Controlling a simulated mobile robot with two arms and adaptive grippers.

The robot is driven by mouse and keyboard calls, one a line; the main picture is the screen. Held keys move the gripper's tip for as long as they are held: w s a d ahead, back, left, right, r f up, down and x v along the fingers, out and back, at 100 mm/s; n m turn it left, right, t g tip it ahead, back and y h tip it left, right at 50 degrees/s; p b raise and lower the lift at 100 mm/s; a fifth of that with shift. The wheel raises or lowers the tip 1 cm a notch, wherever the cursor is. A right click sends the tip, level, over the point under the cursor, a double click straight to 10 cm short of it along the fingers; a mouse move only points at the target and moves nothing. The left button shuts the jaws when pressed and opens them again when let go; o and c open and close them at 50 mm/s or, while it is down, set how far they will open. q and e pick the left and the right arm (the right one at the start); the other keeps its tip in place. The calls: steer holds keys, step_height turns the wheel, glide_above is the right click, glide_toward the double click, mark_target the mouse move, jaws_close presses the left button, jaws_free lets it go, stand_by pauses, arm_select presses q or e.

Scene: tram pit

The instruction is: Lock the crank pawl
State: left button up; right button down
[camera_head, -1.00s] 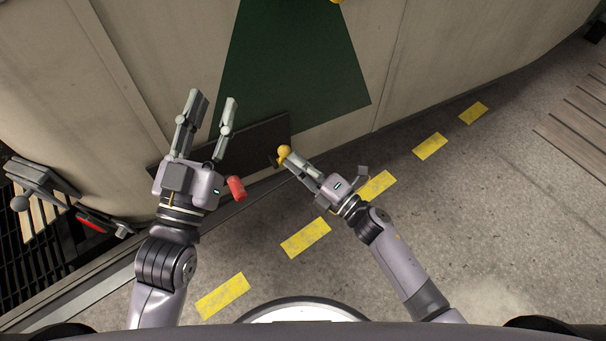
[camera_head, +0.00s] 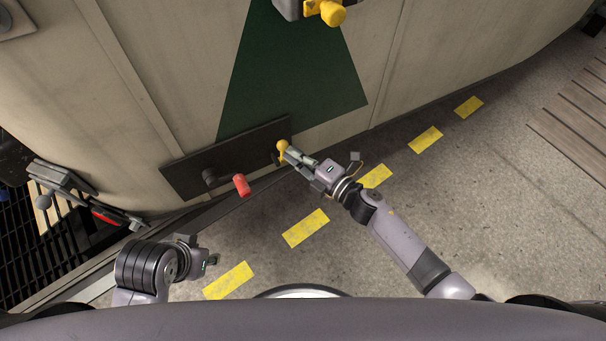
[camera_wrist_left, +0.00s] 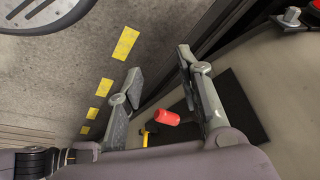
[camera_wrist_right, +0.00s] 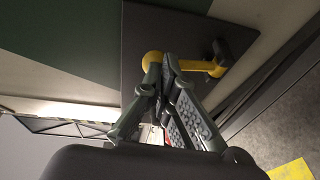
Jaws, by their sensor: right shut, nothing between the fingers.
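The yellow pawl (camera_head: 281,153) with a ball knob sits at the right end of a dark plate (camera_head: 185,178) on the vehicle's side. The crank beside it has a red handle (camera_head: 241,185). My right gripper (camera_head: 290,156) is shut and empty at the pawl. In the right wrist view its fingertips (camera_wrist_right: 167,66) overlap the pawl's arm (camera_wrist_right: 195,65), next to the yellow knob (camera_wrist_right: 152,60); whether they touch is unclear. My left gripper (camera_wrist_left: 160,62) is open and empty in the left wrist view, away from the crank.
Another yellow knob (camera_head: 332,12) on a grey mount shows at the top. A metal bracket with a red part (camera_head: 105,216) stands at the left by a dark grating (camera_head: 20,232). The floor with yellow dashes (camera_head: 305,228) is clear.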

arm_select(q)
steer(key=shift+w+d+f+p, duration=0.1)
steer(key=shift+w+f+p, duration=0.3)
steer(key=shift+p, duration=0.65)
arm_select(e)
steer(key=shift+w+a+r, duration=0.25)
steer(key=shift+w+r, duration=0.05)
steer(key=shift+w, duration=0.3)
